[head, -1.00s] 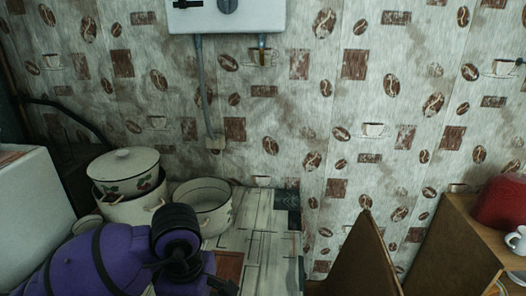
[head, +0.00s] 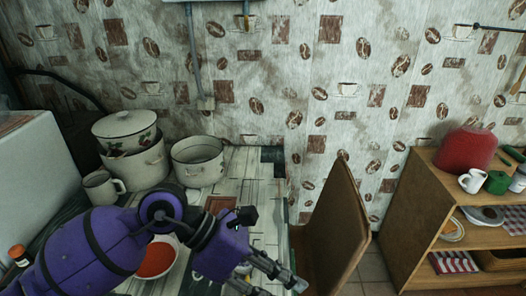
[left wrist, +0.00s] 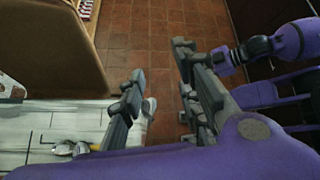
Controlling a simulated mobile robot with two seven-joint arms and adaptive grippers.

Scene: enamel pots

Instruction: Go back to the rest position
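My left arm crosses the lower left of the head view, over the counter (head: 240,165). Its gripper (head: 284,284) points to the lower right, near the counter's right edge. In the left wrist view my left gripper (left wrist: 155,85) has its fingers apart, with nothing between them and brown floor tiles behind. Purple and grey parts of my right arm seem to show at the upper right of that view. I cannot make out the right gripper's fingers clearly there, and it does not show in the head view.
A lidded pot (head: 125,131) on a larger pot (head: 140,168), an open pot (head: 197,163) and a mug (head: 101,188) stand at the back left. A bowl of red food (head: 155,262) is partly behind my arm. A brown upright panel (head: 338,225) and wooden shelf (head: 425,220) stand right.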

